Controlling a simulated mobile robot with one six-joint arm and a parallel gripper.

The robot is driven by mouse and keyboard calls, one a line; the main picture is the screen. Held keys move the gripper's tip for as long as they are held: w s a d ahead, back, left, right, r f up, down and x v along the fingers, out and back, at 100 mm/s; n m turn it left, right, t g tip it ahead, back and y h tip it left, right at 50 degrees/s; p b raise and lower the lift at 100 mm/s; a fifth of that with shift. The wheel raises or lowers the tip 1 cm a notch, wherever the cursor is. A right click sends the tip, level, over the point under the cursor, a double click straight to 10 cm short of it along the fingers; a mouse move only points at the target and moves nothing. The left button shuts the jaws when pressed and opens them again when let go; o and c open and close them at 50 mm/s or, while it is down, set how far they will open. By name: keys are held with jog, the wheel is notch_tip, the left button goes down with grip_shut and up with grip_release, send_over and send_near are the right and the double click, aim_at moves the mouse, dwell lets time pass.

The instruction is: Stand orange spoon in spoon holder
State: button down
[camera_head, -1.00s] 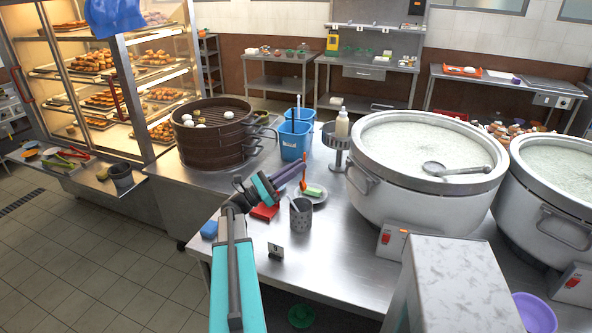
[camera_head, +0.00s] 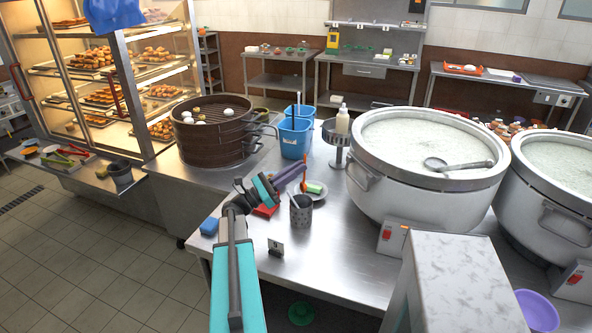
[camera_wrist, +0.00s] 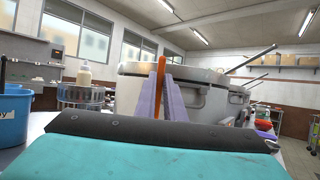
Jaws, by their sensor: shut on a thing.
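The orange spoon (camera_head: 304,173) is upright in my gripper (camera_head: 297,176), whose purple fingers are shut on it. In the wrist view the orange handle (camera_wrist: 160,66) shows between the two fingers (camera_wrist: 166,92); its lower part is hidden. The spoon holder (camera_head: 301,213), a grey perforated cylinder, stands on the steel table below and just in front of the fingertips. The spoon appears above the holder's rim in the head view, outside it as far as I can tell. A dark thing shows at the holder's mouth.
A plate (camera_head: 318,197) with a green and yellow item lies right behind the holder. A big congee pot (camera_head: 395,195) stands to the right, blue buckets (camera_head: 294,142) and a steamer (camera_head: 210,140) behind.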

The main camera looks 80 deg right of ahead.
jog(key=shift+f, duration=0.65)
jog(key=shift+f+b, duration=0.25)
jog(key=shift+b, duration=0.1)
jog(key=shift+f+b, duration=1.7)
jog(key=shift+f, duration=1.5)
jog(key=c, duration=1.8)
grip_release()
jog(key=shift+o, duration=0.2)
jog(key=shift+f, duration=0.1)
jog(key=b, duration=0.4)
send_near(302, 186)
jog(key=w+a+r, duration=0.1)
jog(key=w+a, duration=0.4)
jog(key=w, duration=0.3)
jog(key=shift+a, duration=0.2)
